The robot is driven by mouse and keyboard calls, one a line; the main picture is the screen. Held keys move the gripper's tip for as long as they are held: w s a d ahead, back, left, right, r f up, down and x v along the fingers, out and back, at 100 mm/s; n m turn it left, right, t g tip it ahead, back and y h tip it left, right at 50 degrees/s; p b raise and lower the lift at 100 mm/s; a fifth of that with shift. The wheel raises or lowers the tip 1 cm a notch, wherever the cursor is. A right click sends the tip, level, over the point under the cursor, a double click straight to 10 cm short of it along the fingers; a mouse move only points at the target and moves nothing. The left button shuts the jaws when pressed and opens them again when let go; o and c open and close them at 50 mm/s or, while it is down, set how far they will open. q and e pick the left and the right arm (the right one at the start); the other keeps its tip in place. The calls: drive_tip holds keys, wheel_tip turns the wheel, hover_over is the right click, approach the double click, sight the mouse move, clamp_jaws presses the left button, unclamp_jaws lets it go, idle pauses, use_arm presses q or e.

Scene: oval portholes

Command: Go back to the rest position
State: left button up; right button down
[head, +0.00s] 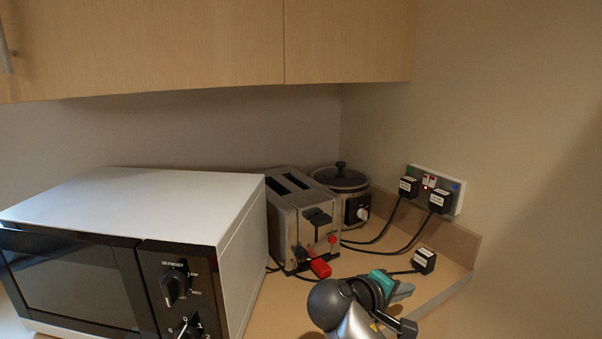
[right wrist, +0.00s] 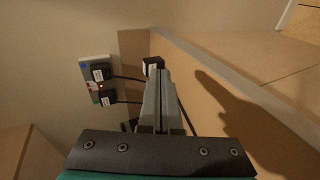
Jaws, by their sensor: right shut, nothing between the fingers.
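My right gripper (head: 404,290) is low in the head view, over the front part of the counter near its right edge. Its grey fingers (right wrist: 160,100) are shut against each other with nothing between them. A loose black plug with a white label (head: 424,261) lies on the counter just beyond the fingertips; it also shows past the tips in the right wrist view (right wrist: 153,66). I cannot tell whether the fingers touch it. My left gripper is in neither view.
A wall socket (head: 457,199) holds two black plugs (head: 409,187) with cables. A toaster (head: 303,225) and a slow cooker (head: 342,186) stand in the corner. A microwave (head: 130,185) fills the left. Cupboards (head: 200,45) hang above. The counter's raised edge (head: 455,245) is at right.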

drive_tip(key=s+a+f+g+y, duration=0.15)
drive_tip(key=s+f+y, duration=0.25)
drive_tip(key=s+f, duration=0.5)
drive_tip(key=s+a+f+m+g+y, duration=0.1)
drive_tip(key=s+f+m+y, duration=0.15)
drive_tip(key=s, duration=0.85)
drive_tip(key=s+a+f+m+g+y, duration=0.15)
drive_tip(key=s+f+y, duration=0.25)
drive_tip(key=s, duration=0.7)
wheel_tip(320, 180, down, 24)
drive_tip(key=s+g, duration=0.2)
drive_tip(key=s, duration=0.1)
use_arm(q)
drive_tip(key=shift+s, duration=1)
use_arm(e)
drive_tip(key=s+d+f, duration=0.3)
drive_tip(key=s+f, duration=0.9)
drive_tip(key=s, duration=0.2)
drive_tip(key=shift+d+g, duration=0.2)
drive_tip(key=shift+g, duration=0.2)
